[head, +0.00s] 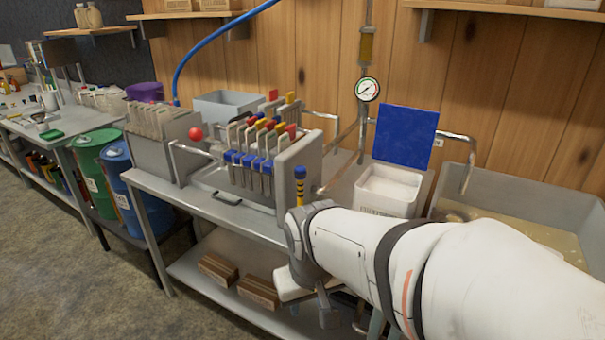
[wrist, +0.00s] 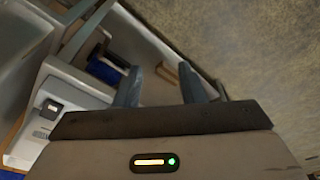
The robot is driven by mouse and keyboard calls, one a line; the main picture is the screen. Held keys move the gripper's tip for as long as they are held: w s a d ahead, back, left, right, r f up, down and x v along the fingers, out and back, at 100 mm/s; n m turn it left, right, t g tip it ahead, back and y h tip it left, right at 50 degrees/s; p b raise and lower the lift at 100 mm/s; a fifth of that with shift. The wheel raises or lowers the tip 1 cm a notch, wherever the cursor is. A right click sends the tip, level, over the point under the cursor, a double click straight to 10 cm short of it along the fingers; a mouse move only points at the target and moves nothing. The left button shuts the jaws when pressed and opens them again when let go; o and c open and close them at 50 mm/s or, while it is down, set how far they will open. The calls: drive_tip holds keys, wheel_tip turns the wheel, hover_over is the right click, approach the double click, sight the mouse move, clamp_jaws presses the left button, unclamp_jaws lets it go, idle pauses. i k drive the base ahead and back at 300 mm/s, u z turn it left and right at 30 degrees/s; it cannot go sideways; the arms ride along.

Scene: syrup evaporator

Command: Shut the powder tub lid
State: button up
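The powder tub (head: 385,196) is a white box with dark lettering on its front, standing on the steel bench. Its blue lid (head: 405,136) stands open, upright at the back of the tub, and pale contents show inside. My gripper (head: 342,312) hangs low in front of the bench edge, below and apart from the tub and lid. In the wrist view my gripper (wrist: 162,88) has two fingers spread apart with nothing between them. My arm covers part of the bench in front of the tub. A blue patch shows at the wrist view's lower left corner; I cannot tell whether it is the lid.
A filter rack (head: 275,150) with coloured clips stands left of the tub. A pressure gauge (head: 367,89) and pipes are behind it. A steel basin (head: 560,205) with brownish liquid is at right. Boxes (head: 258,290) lie on the lower shelf. Floor in front is clear.

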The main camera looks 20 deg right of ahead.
sight(405, 136)
drive_tip(key=z, duration=0.75)
drive_tip(key=k, duration=1.15)
drive_tip(key=z, duration=0.8)
drive_tip(key=i, duration=1.5)
drive_tip(key=u, duration=0.9)
